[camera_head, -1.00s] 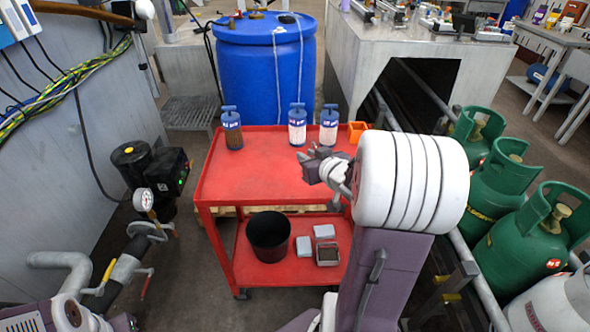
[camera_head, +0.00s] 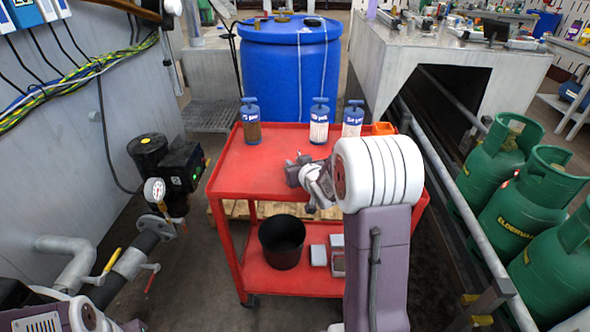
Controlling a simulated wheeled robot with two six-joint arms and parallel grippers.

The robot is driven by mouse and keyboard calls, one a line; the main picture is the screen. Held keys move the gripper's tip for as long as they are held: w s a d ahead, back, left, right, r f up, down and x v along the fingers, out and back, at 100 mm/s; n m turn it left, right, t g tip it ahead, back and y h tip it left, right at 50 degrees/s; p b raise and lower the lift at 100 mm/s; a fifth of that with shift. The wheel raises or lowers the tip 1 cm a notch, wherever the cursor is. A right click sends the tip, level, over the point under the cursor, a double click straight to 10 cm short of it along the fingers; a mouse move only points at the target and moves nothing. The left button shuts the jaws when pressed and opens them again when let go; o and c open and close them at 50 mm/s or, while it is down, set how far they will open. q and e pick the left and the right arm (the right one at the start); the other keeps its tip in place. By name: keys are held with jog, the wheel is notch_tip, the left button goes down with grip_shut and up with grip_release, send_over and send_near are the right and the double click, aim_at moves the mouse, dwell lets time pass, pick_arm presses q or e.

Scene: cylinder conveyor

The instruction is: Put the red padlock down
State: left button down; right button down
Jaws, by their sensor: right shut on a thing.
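My right gripper (camera_head: 297,165) is shut and hangs over the middle of the red cart's top shelf (camera_head: 255,178). The red padlock in its jaws cannot be made out against the red shelf; it is too small or hidden by the gripper. I cannot tell whether the padlock touches the shelf. My left arm shows only at the bottom left edge, and its gripper is out of view.
Three blue-capped canisters, at left (camera_head: 250,121), middle (camera_head: 319,121) and right (camera_head: 352,119), stand along the shelf's back edge. An orange bin (camera_head: 383,128) is beside them. A black bucket (camera_head: 282,241) stands on the lower shelf. The top shelf's left front is clear.

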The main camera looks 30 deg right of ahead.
jog(key=shift+f, duration=0.25)
jog(key=c, duration=1.3)
grip_release()
jog(key=shift+r, duration=0.1)
